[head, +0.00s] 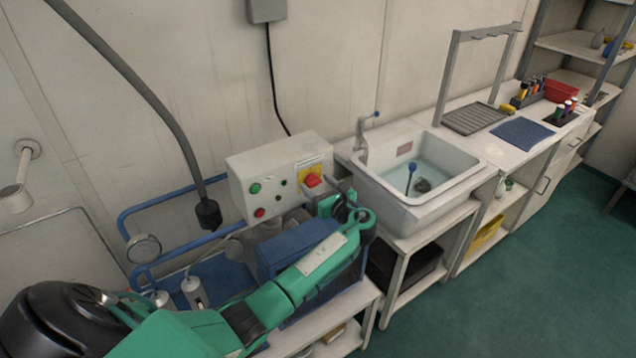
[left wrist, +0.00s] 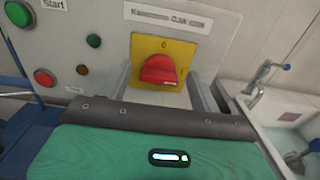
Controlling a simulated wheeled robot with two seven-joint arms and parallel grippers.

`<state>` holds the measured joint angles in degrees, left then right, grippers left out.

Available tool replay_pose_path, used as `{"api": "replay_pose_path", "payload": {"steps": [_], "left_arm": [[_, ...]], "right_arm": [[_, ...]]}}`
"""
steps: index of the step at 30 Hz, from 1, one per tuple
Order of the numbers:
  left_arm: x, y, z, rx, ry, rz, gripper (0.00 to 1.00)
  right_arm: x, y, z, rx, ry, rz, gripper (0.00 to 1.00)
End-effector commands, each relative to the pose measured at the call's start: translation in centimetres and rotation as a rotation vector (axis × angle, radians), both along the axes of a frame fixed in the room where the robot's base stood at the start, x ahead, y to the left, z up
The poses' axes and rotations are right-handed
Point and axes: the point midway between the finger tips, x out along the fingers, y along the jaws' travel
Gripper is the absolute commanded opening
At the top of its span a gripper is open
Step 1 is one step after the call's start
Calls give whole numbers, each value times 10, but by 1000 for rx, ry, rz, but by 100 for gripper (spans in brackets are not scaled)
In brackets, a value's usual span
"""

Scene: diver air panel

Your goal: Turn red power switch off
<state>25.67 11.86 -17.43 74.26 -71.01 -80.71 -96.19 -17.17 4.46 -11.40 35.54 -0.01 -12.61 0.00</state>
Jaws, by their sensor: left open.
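The red power switch (head: 312,181) is a rotary knob on a yellow plate, at the right of the white control box (head: 262,172). In the left wrist view the red knob (left wrist: 160,70) is in the middle of the yellow plate (left wrist: 178,50), with a 0 marked above it. I cannot tell its exact setting. My left gripper (head: 326,190) is open in front of the box's right part. In the left wrist view its two grey fingers (left wrist: 162,88) stand apart, one on each side of the knob, without visible contact. My right gripper is out of view.
Green (head: 255,188) and red (head: 260,212) buttons sit at the box's left. Blue rails (head: 165,205) and a gauge (head: 144,248) lie left of it. A sink (head: 420,180) with a tap stands close on the right. Green floor is free at the right front.

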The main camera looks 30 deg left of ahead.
Motion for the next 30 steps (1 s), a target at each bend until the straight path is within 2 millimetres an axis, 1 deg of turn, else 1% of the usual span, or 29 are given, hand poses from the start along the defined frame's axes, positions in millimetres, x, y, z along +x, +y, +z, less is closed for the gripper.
{"api": "replay_pose_path", "payload": {"steps": [3,9,16,23,30], "left_arm": [[1,3,0,0,0,0,64],[1,3,0,0,0,0,64],[1,3,0,0,0,0,19],[1,2,-1,-5,-12,0,19],[0,3,-2,-41,-101,0,19]], "right_arm": [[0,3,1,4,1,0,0],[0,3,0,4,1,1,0],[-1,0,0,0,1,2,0],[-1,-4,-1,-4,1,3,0],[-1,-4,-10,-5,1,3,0]]}}
